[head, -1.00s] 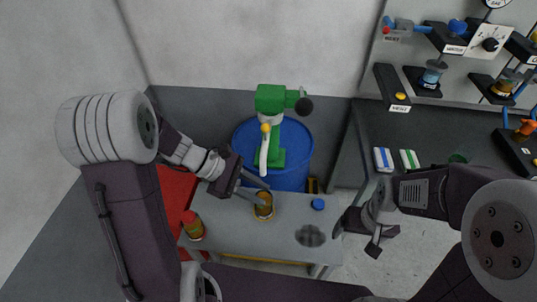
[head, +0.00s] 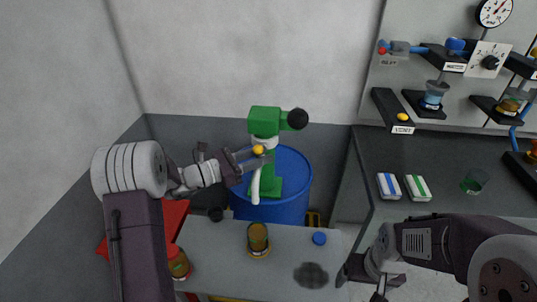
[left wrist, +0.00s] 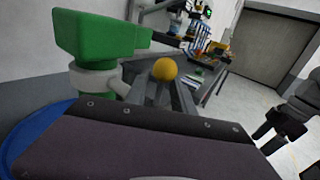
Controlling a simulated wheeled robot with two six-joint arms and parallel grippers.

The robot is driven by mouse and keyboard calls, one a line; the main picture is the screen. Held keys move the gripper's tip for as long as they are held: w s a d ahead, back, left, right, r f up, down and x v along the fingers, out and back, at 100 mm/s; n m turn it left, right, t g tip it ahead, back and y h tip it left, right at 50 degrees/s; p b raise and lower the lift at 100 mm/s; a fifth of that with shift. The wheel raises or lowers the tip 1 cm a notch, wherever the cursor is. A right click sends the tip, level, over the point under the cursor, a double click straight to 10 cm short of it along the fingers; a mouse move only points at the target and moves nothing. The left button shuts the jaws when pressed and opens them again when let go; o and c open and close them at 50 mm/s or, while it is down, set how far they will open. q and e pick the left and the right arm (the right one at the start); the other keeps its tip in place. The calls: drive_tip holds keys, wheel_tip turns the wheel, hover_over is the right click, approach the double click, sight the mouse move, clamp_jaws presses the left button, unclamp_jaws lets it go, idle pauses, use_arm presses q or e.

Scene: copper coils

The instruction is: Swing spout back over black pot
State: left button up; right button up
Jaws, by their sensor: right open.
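The green pump (head: 264,120) stands on the blue drum (head: 290,208). Its white spout (head: 255,187) hangs down at the drum's front, with a yellow knob (head: 258,150) above it. My left gripper (head: 258,155) has its fingertips at the knob, one on either side. The knob also shows at the finger ends in the left wrist view (left wrist: 165,70); whether the fingers press on it is unclear. My right gripper (head: 368,285) is open and empty at the table's right, partly cut off.
A dark counter (head: 430,160) with two striped boxes is at right.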

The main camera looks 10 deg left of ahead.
use_arm(q)
drive_tip(key=shift+x, duration=1.05)
clamp_jaws()
drive_tip(key=shift+w+r, duration=0.1)
drive_tip(key=shift+r, duration=0.05)
idle(0.5)
